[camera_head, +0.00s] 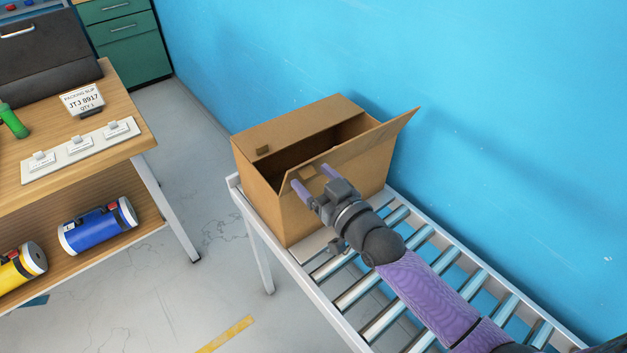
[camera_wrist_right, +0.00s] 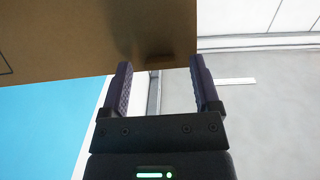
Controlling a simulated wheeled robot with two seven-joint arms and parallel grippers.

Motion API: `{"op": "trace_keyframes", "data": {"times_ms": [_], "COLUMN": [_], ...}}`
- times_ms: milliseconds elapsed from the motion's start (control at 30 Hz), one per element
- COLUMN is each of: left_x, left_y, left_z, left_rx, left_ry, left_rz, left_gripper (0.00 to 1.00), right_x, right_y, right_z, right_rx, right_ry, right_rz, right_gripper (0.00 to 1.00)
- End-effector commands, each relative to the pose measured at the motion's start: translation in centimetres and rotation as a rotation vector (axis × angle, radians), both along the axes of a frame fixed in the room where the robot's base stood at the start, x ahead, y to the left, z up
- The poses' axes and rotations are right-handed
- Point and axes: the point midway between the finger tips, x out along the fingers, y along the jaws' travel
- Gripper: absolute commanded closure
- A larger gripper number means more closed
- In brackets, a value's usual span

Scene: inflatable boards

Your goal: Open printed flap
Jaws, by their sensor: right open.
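An open-topped cardboard box (camera_head: 275,206) stands on the end of a roller conveyor. Its far flap (camera_head: 300,125) lies nearly flat over part of the opening, with a small dark tab at its left end. Its near flap (camera_head: 375,140) is raised and slants outward; no print on it can be made out. My right gripper (camera_head: 311,179) is open and empty, with its fingertips in front of the near flap. In the right wrist view, cardboard (camera_wrist_right: 95,40) fills the upper left beyond the open fingers (camera_wrist_right: 160,68). Whether they touch it cannot be told. My left gripper is out of view.
The roller conveyor (camera_head: 345,295) runs toward the lower right along the blue wall (camera_head: 500,90). A wooden workbench (camera_head: 100,155) at left holds a packing slip sign (camera_head: 83,100), with blue (camera_head: 97,226) and yellow rolls (camera_head: 22,270) below. Grey floor lies between.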

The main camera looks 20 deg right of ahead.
Motion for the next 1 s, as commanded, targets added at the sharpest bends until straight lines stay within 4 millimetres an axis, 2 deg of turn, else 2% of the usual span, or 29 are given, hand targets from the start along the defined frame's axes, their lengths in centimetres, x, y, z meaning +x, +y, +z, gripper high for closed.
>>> {"op": "trace_keyframes", "data": {"times_ms": [300, 600, 667, 700, 1000], "left_x": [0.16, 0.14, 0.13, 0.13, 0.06], "left_y": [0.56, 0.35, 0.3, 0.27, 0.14], "left_z": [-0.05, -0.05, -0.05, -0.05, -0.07], "left_rx": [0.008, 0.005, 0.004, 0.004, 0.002], "left_ry": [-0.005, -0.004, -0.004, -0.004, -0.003], "left_rz": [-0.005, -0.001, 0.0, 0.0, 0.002], "left_gripper": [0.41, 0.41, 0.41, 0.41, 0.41], "right_x": [0.5, 0.48, 0.48, 0.47, 0.47], "right_y": [0.2, 0.18, 0.18, 0.18, 0.18], "right_z": [0.04, 0.02, 0.02, 0.01, 0.0], "right_rx": [0.0, 0.0, 0.0, 0.0, -0.001], "right_ry": [0.001, 0.001, 0.001, 0.001, 0.002], "right_rz": [0.001, 0.0, 0.0, 0.0, 0.0], "right_gripper": [0.21, 0.84, 0.97, 1.0, 1.0]}}
